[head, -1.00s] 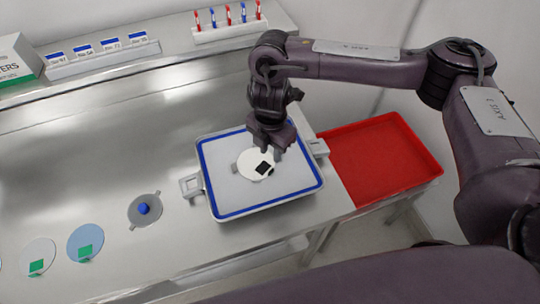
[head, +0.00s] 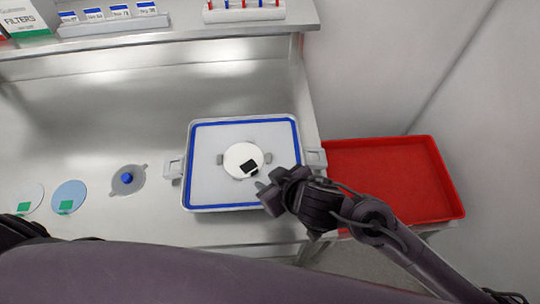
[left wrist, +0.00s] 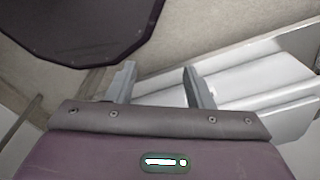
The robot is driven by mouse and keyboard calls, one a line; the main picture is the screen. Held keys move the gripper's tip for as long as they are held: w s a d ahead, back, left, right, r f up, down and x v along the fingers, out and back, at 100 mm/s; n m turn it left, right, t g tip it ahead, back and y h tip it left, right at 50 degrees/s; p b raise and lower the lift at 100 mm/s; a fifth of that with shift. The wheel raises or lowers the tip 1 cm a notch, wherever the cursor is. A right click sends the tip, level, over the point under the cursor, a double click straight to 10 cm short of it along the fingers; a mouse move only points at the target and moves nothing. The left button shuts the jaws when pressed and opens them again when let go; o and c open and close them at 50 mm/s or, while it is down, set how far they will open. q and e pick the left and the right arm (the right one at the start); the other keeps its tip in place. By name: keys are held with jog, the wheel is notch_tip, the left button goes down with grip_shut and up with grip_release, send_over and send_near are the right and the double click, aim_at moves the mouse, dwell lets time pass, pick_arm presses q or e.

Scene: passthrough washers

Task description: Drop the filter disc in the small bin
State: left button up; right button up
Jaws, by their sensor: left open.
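A white disc with a black square tab (head: 243,160) lies in the middle of the blue-edged tray (head: 203,195). My right gripper (head: 262,187) is at the tray's front right, just beside the disc; its fingers are partly hidden, so I cannot tell if they are apart. The disc lies flat, apart from the gripper. Two bluish discs with green tabs lie at the left, a pale one (head: 30,193) and a blue one (head: 69,194). My left gripper (left wrist: 160,82) is open and empty in the left wrist view. A shallow red bin (head: 395,172) is at the right.
A grey round piece with a blue knob (head: 127,179) lies on the steel bench (head: 110,120) left of the tray. A filter box (head: 22,18), a labelled holder (head: 110,22) and a white rack (head: 244,12) stand on the back shelf.

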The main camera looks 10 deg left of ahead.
aim_at(255, 172)
jog(key=shift+w+d+f, duration=0.1)
jog(key=shift+w+d, duration=0.05)
jog(key=shift+d, duration=0.05)
jog(key=x, duration=0.4)
jog(key=p+x, duration=0.1)
jog(key=x, duration=0.2)
jog(key=shift+w+a, duration=0.3)
jog(key=shift+a, duration=0.15)
grip_shut()
